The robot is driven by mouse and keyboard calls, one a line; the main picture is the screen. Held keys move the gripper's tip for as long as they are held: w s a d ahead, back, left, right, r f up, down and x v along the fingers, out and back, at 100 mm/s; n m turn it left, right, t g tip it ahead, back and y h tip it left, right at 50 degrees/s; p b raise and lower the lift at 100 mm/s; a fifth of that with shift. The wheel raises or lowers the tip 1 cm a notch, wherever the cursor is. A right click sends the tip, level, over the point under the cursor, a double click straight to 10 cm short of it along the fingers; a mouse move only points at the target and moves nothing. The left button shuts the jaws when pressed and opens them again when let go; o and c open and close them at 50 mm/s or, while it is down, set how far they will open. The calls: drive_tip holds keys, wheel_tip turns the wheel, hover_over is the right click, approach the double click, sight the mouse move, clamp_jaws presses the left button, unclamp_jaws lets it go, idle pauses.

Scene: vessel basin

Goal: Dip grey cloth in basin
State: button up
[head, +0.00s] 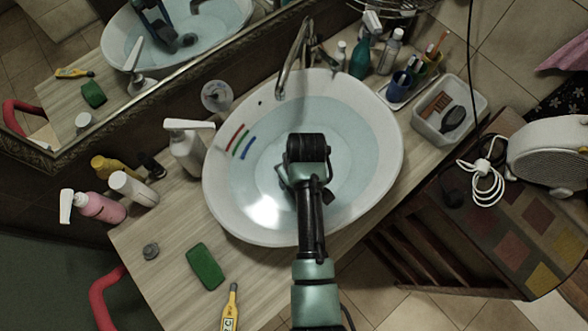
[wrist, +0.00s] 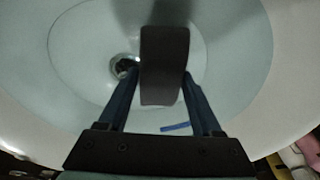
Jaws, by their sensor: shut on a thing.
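The white oval basin (head: 390,190) holds clear pale-blue water and is set in the wooden counter. My gripper (wrist: 160,82) is over the basin, pointing down. In the wrist view its two blue fingers are shut on the grey cloth (wrist: 163,60), a dark, flat, upright rectangle. The basin (wrist: 232,45) and its drain show behind the cloth. In the head view my arm hides the cloth almost wholly. I cannot tell whether its lower edge touches the water.
The tap (head: 293,55) stands at the basin's back edge. A white pump bottle (head: 188,148) is close on the left. A grey tray (head: 430,125) with a brush stands right. A green sponge (head: 205,266) and yellow tube (head: 230,308) lie front left. A mirror (head: 60,150) runs behind.

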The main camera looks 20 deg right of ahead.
wheel_tip(320, 180, up, 10)
drive_tip(key=p, duration=0.9)
idle(0.8)
drive_tip(key=shift+r+p, duration=0.45)
drive_tip(key=shift+r, duration=1)
drive_tip(key=shift+s, duration=0.15)
